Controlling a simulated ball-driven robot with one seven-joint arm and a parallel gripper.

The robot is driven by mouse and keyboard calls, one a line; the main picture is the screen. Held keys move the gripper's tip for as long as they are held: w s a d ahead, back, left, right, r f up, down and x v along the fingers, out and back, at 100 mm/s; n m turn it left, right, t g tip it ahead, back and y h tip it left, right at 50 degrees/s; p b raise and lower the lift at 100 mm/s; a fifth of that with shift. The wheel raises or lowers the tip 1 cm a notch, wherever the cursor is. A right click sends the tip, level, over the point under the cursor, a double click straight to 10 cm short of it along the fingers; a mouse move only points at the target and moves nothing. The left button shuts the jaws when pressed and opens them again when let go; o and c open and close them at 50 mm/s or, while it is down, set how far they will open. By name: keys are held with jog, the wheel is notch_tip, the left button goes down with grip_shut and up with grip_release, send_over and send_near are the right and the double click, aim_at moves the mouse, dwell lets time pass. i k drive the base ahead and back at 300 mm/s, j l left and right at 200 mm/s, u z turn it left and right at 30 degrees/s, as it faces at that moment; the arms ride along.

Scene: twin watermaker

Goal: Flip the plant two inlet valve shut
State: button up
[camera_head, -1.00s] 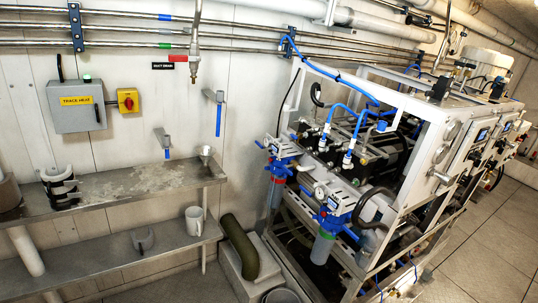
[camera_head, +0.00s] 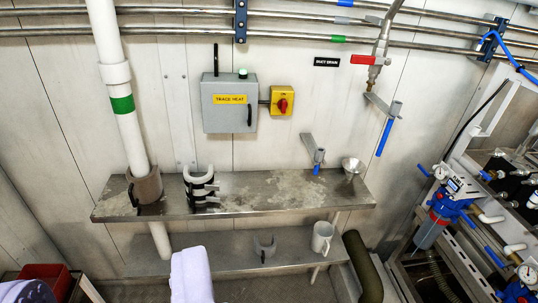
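No label in view marks a plant two inlet valve, so I cannot tell which valve it is. The plant's frame (camera_head: 470,150) is cut off at the right edge. A blue-topped filter housing (camera_head: 450,205) on it has blue handle-like parts beside it, too small to read. A second blue housing (camera_head: 520,292) is cut off at the lower right corner. On the wall, a long blue lever (camera_head: 385,137) hangs down from a bracket. A shorter blue-tipped lever (camera_head: 317,168) hangs to its left. A red-handled valve (camera_head: 366,60) sits by the duct drain label (camera_head: 327,62). My gripper is not in view.
A steel shelf (camera_head: 255,198) runs along the wall, with a funnel (camera_head: 352,165) and clamps on it. A mug (camera_head: 322,237) stands on the lower shelf. A trace heat box (camera_head: 229,103) is above. A white cloth-like thing (camera_head: 190,275) and red box (camera_head: 45,282) are nearest.

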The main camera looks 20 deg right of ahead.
aim_at(463, 213)
jog(key=i+j+z, duration=0.1)
jog(key=z, duration=0.3)
jog(key=i+j+z, duration=0.2)
jog(key=z, duration=0.25)
jog(key=i+j+z, duration=0.15)
jog(key=z, duration=0.25)
jog(key=j+z, duration=0.5)
jog(key=z, duration=0.25)
jog(key=k+j+z, duration=0.15)
jog(key=z, duration=0.2)
